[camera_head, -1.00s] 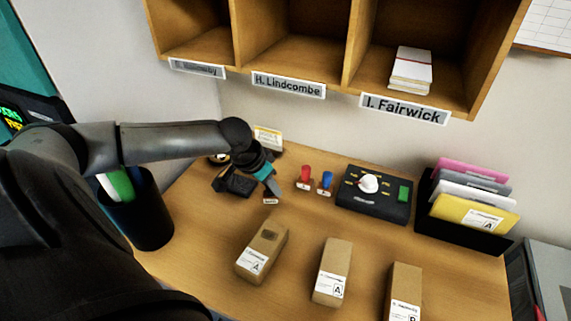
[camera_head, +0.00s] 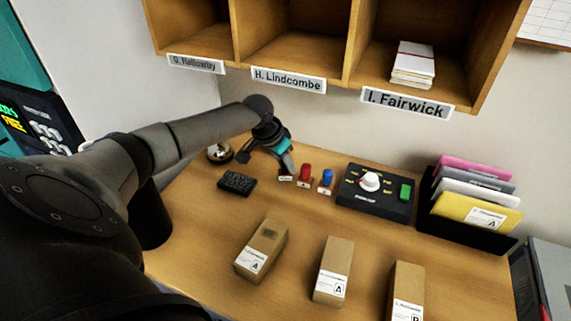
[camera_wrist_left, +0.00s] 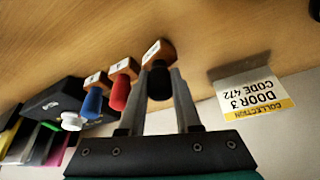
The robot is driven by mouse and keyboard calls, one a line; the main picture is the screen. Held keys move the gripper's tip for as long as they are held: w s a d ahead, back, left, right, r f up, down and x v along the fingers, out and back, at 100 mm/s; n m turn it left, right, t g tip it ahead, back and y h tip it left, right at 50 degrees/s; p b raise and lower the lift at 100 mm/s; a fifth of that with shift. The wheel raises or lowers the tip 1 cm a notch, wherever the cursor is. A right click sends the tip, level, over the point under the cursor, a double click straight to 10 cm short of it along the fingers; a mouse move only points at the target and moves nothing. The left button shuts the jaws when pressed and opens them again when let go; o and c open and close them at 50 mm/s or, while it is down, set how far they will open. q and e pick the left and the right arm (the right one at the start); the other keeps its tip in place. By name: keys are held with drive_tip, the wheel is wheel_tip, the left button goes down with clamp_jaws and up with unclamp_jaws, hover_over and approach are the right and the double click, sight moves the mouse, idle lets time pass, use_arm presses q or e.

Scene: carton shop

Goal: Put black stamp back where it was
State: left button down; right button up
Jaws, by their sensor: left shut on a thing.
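My left gripper (camera_head: 287,169) is shut on the black stamp (camera_wrist_left: 159,82). In the left wrist view the stamp's black handle is between the two fingers, above its wooden base with a white label. In the head view only its labelled base (camera_head: 285,178) shows clearly, below the fingertips. The black stamp is at the left end of a row with the red stamp (camera_head: 305,172) and blue stamp (camera_head: 326,179), close beside the red one. I cannot tell whether its base touches the desk. My right gripper is not in view.
A dark ink pad (camera_head: 237,183) lies left of the stamps. A black control box (camera_head: 374,201) with a white knob stands to the right. Several small cartons (camera_head: 333,258) stand in front. A door-code card (camera_wrist_left: 251,98) is behind the gripper. Cubbyholes hang above.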

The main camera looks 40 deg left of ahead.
sight(282, 162)
use_arm(q)
drive_tip(key=shift+f, duration=0.1)
drive_tip(key=c, duration=0.6)
unclamp_jaws()
drive_tip(key=shift+r, duration=0.2)
drive_tip(key=v, duration=0.1)
drive_tip(key=p+v, duration=0.1)
drive_tip(key=v, duration=0.1)
drive_tip(key=shift+s+a+f, duration=0.1)
drive_tip(key=shift+s, duration=0.25)
drive_tip(key=s, duration=0.5)
drive_tip(key=s+p, duration=0.1)
drive_tip(key=s, duration=0.2)
drive_tip(key=shift+s+a, duration=0.35)
drive_tip(key=shift+s+p, duration=0.4)
drive_tip(key=shift+s, duration=0.9)
